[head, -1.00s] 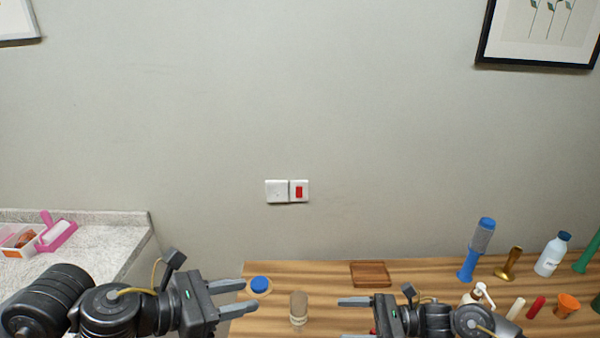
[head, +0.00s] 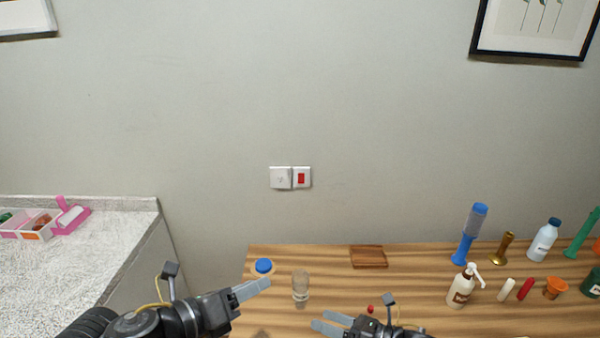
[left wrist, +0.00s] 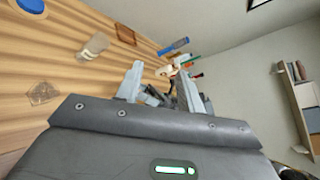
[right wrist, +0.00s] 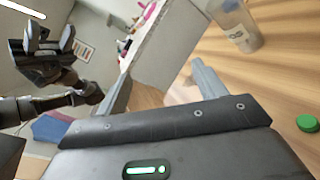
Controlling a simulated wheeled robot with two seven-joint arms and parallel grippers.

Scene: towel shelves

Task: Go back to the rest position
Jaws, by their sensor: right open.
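My left gripper (head: 254,288) is over the left front part of the wooden table. The left wrist view shows its two fingers (left wrist: 163,82) spread apart with nothing between them. My right gripper (head: 326,325) is low at the bottom of the head view, over the front of the table. The right wrist view shows its fingers (right wrist: 162,82) wide apart and empty. The clear bottle (head: 300,286) stands upright between and beyond the two grippers, touching neither.
A white pump bottle (head: 461,290), a blue bottle (head: 464,250) and other items fill the table's right side. A brown wooden tray (head: 369,257) lies at the back. A speckled counter (head: 110,235) is at left.

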